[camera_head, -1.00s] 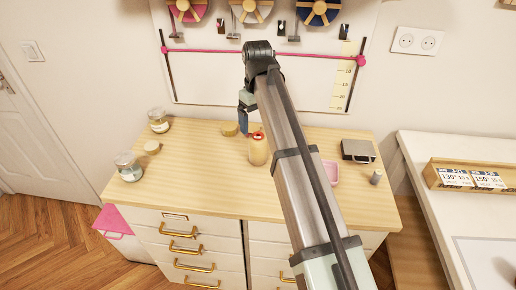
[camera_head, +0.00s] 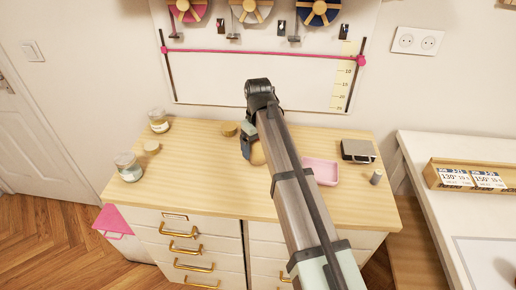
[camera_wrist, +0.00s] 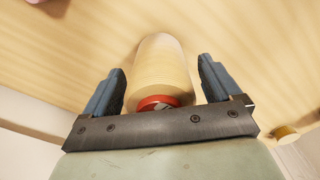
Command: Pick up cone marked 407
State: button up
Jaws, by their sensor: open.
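A beige thread cone (camera_wrist: 163,68) with a red ring at its top stands on the wooden dresser top. No number on it can be read. In the wrist view my gripper (camera_wrist: 161,80) is open, with one blue finger on each side of the cone and a gap to each. In the head view the cone (camera_head: 257,153) is partly hidden behind my gripper (camera_head: 246,147) and arm.
A pink tray (camera_head: 322,171), a dark box (camera_head: 357,151) and a small grey spool (camera_head: 376,177) are on the right of the dresser (camera_head: 200,175). The dresser's front left is clear.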

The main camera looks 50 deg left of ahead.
jog(key=shift+f, duration=0.15)
jog(key=c, duration=1.2)
jog(key=shift+c, duration=0.2)
